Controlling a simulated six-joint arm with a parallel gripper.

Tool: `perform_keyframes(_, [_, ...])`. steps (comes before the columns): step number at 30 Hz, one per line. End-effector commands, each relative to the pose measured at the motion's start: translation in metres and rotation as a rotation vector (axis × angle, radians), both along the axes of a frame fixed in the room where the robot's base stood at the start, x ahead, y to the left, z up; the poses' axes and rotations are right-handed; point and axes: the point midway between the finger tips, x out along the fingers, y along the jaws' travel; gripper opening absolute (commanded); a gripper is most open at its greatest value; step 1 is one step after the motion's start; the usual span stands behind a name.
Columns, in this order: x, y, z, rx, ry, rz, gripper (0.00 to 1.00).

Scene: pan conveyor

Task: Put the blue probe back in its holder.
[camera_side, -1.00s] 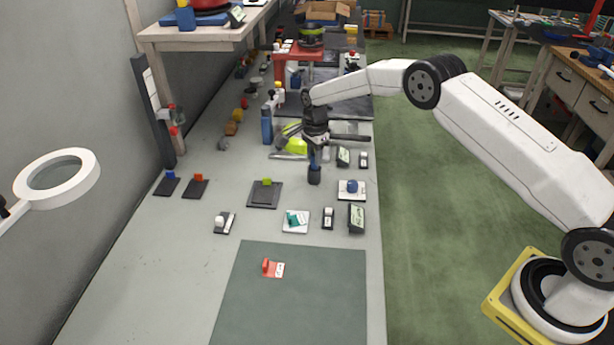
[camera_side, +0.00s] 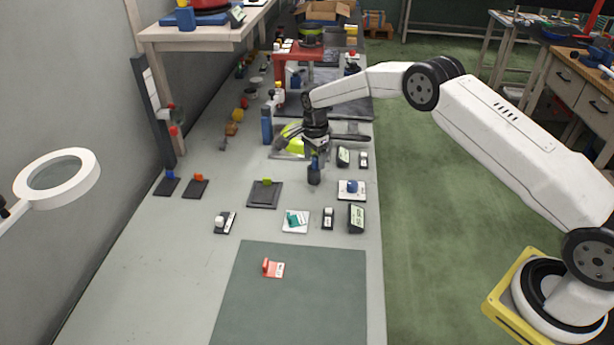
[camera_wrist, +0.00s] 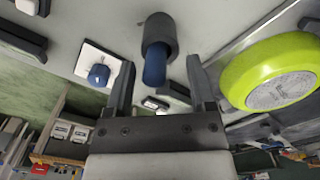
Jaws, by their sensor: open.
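The blue probe (camera_side: 314,163) stands upright in its dark cylindrical holder (camera_side: 314,177) on the bench. In the wrist view the probe (camera_wrist: 154,68) has one end inside the round holder (camera_wrist: 160,30) and the other end pointing toward my gripper. My gripper (camera_wrist: 160,72) is open, with one finger on each side of the probe and visible gaps to it. In the side view my gripper (camera_side: 315,148) is just above the holder; its fingers partly hide the probe's upper end.
A lime-green pan (camera_wrist: 270,72) lies close beside my gripper. A white plate with a blue knob (camera_side: 351,188) is right of the holder. Several small fixtures, including a black plate (camera_side: 264,196) and a red tag (camera_side: 273,268), lie nearer. The green-grey mat (camera_side: 300,310) is mostly clear.

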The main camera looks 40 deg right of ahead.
Motion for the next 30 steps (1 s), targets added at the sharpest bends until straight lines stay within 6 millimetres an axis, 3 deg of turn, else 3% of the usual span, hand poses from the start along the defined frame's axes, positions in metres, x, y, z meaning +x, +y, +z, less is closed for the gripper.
perform_keyframes(5, [0.000,0.000,0.011,0.000,-0.001,0.000,0.71])
perform_keyframes(19, [0.001,0.000,0.067,0.000,-0.003,0.000,0.71])
perform_keyframes(30, [0.000,0.000,0.077,0.000,0.000,0.000,0.71])
